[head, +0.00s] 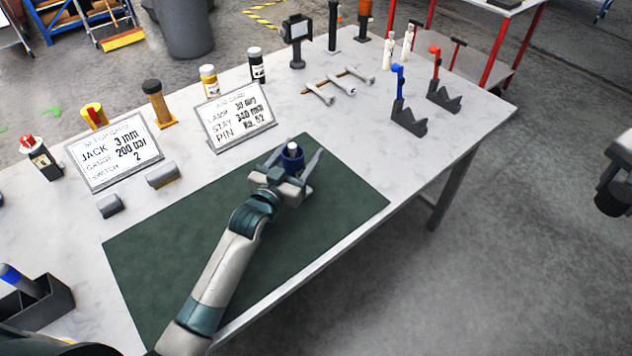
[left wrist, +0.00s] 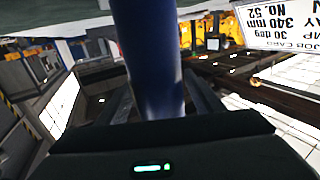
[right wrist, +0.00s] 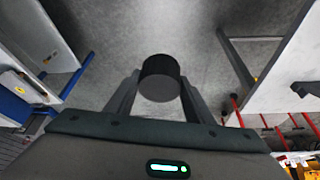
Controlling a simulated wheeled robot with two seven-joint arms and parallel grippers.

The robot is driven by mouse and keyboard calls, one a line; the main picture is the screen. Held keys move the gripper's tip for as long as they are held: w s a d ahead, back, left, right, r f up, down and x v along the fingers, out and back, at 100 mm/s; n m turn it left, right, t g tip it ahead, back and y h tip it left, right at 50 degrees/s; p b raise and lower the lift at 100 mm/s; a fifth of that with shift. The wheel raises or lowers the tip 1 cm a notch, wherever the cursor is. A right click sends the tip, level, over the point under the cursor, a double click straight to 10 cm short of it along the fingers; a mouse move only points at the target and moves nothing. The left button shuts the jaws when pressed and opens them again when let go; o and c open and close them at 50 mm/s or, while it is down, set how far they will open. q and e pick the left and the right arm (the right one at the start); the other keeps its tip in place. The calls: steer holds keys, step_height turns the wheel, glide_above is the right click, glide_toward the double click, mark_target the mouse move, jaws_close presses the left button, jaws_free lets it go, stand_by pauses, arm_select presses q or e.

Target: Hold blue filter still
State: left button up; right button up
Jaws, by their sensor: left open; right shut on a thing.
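The blue filter (head: 292,151), with a white spot on top, stands on the dark green mat (head: 170,255), near its back edge. My left gripper (head: 297,158) is open, with one finger on each side of the filter. In the left wrist view the blue filter (left wrist: 150,55) rises between the fingers; its far end is out of the picture. My right gripper (right wrist: 158,90) is shut on a black cylinder (right wrist: 160,80). In the head view it is at the right edge, beyond the table, with the black cylinder (head: 612,201) over the floor.
Two cards (head: 115,152) (head: 240,115) stand behind the mat. A dark holder (head: 40,305) is at the left front. The mat's left part is clear.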

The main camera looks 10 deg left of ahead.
arm_select(q)
jaws_close()
steer(key=shift+r, duration=0.1)
steer(key=shift+r, duration=0.15)
arm_select(e)
steer(key=shift+r, duration=0.15)
